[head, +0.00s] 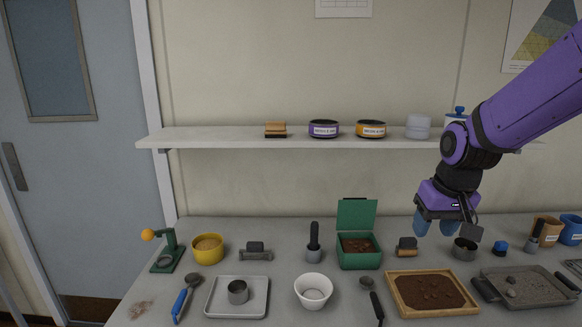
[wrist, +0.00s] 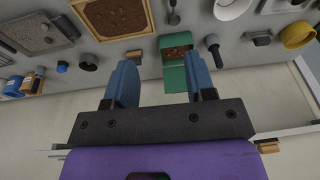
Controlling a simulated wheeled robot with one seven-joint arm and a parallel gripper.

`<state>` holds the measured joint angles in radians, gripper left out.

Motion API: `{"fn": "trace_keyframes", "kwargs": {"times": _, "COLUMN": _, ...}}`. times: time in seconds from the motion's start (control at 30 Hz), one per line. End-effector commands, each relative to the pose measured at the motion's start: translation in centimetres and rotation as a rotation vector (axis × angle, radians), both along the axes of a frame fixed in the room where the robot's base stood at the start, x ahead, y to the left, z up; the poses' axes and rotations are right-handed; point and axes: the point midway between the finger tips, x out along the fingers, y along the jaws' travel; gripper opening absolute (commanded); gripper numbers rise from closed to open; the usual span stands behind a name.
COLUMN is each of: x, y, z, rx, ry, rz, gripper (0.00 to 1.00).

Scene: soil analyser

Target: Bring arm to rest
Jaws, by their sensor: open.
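My purple arm reaches in from the right of the head view. My gripper (head: 436,226) hangs at its end above the back right of the bench, below the shelf's right part. In the wrist view its two blue fingers (wrist: 162,88) are apart with nothing held between them. A small metal cup (head: 464,250) stands on the bench just right of and below the fingertips in the head view; I cannot tell the gap between them.
A wall shelf (head: 220,138) holds bowls and jars close behind my arm. The bench carries an open green box (head: 359,256), a soil tray (head: 389,290), a grey tray (head: 531,298), a white bowl (head: 313,291) and a yellow pot (head: 208,250). Space above the bench's left is clear.

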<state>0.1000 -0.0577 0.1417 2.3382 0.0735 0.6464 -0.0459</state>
Motion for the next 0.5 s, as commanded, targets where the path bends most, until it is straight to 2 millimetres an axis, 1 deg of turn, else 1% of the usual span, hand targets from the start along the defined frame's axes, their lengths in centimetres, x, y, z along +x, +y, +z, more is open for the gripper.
{"fn": "trace_keyframes", "kwargs": {"times": 0.03, "x": -1.1, "y": -0.1, "z": 1.3, "rx": -0.007, "ry": -0.021, "rz": -0.002, "gripper": 0.50}}
{"fn": "trace_keyframes", "kwargs": {"times": 0.2, "x": -4.8, "y": -0.6, "z": 4.7, "rx": -0.024, "ry": -0.072, "rz": -0.010, "gripper": 0.50}}
{"fn": "trace_keyframes", "kwargs": {"times": 0.4, "x": -9.5, "y": -1.1, "z": 7.8, "rx": -0.035, "ry": -0.132, "rz": -0.021, "gripper": 0.50}}
{"fn": "trace_keyframes", "kwargs": {"times": 0.5, "x": -11.9, "y": -1.4, "z": 9.0, "rx": -0.039, "ry": -0.162, "rz": -0.026, "gripper": 0.50}}
